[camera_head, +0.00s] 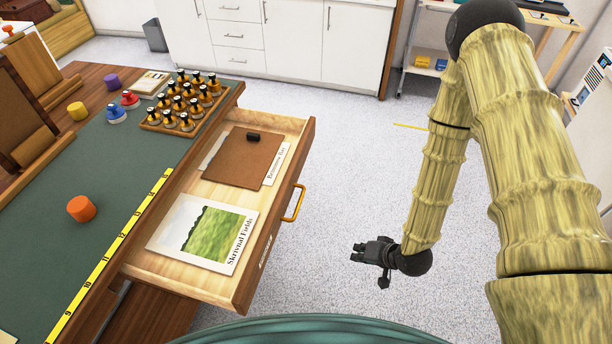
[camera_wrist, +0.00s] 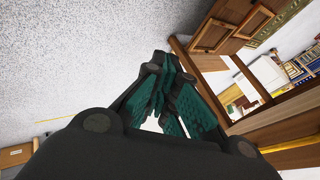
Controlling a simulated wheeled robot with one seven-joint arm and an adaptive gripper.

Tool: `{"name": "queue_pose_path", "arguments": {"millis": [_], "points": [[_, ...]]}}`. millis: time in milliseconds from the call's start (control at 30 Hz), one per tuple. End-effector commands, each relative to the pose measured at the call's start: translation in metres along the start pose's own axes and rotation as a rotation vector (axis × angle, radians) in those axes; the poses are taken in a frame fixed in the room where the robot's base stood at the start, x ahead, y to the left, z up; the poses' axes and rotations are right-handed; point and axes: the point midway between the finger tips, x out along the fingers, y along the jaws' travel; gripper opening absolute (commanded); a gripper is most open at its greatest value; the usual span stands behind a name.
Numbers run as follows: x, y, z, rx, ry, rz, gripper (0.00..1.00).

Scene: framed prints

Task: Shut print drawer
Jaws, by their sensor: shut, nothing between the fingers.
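The print drawer (camera_head: 222,283) is pulled out from the right side of the desk in the head view. It holds a landscape print (camera_head: 205,235) and a brown clipboard (camera_head: 243,158) lying on papers. A yellow-orange handle (camera_head: 295,203) is on its front panel. My gripper (camera_head: 358,252) is shut and empty, above the floor to the right of the handle and apart from it. In the wrist view, my gripper's green-padded fingers (camera_wrist: 168,92) are together, with wooden furniture beyond them on the right.
The desk's green mat (camera_head: 110,190) bears an orange knob-like object (camera_head: 81,208), a yellow ruler strip (camera_head: 105,260) and a wooden rack of small bottles (camera_head: 184,105). White cabinets (camera_head: 290,40) stand at the back. The floor (camera_head: 345,160) between drawer and cabinets is clear.

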Motion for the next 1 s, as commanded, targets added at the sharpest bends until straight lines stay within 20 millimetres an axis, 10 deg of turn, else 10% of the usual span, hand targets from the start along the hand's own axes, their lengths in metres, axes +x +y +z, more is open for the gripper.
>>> {"name": "queue_pose_path", "arguments": {"millis": [167, 400, 1000], "points": [[0.029, -0.038, -0.077, 0.107, 0.092, -0.304, 0.0], [0.017, -0.085, -0.153, 0.215, 0.033, -0.698, 0.0], [-0.029, -0.116, -0.193, 0.278, -0.252, -1.0, 0.0]]}}
